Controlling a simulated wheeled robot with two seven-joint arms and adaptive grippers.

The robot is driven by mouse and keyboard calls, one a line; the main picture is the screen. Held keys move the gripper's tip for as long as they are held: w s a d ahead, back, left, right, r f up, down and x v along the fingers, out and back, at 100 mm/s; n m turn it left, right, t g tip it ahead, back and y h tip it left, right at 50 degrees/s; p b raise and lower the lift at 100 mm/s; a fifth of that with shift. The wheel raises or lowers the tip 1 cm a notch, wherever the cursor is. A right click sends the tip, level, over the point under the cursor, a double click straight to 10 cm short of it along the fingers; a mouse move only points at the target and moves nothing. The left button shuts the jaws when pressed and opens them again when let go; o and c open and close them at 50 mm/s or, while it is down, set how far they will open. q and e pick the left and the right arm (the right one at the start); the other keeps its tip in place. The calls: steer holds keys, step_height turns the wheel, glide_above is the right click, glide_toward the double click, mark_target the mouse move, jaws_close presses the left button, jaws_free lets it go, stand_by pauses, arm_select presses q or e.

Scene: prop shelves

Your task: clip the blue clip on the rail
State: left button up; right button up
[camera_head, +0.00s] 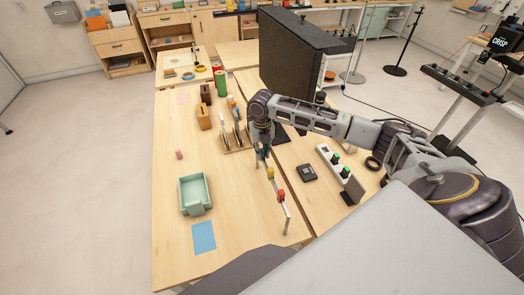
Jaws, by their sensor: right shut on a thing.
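My right gripper (262,154) reaches in from the right and points down over the far end of the rail. It is shut on a small blue clip (262,151), which is mostly hidden by the fingers. The thin rail (285,214) stands near the right edge of the left table, running from below the gripper towards me. A yellow clip (270,173) and a red clip (281,195) are on it. I cannot tell whether the blue clip touches the rail. My left gripper is not in view.
A green tray (183,195) and a blue sheet (204,237) lie to the left. A wooden rack (238,142) stands behind the gripper. A black box (306,173) and a white button strip (333,160) are on the right. The table's left middle is mostly clear.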

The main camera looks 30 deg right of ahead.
mark_target(262, 150)
steer(key=o, duration=0.9)
steer(key=shift+r, duration=0.1)
steer(key=shift+r, duration=5.9)
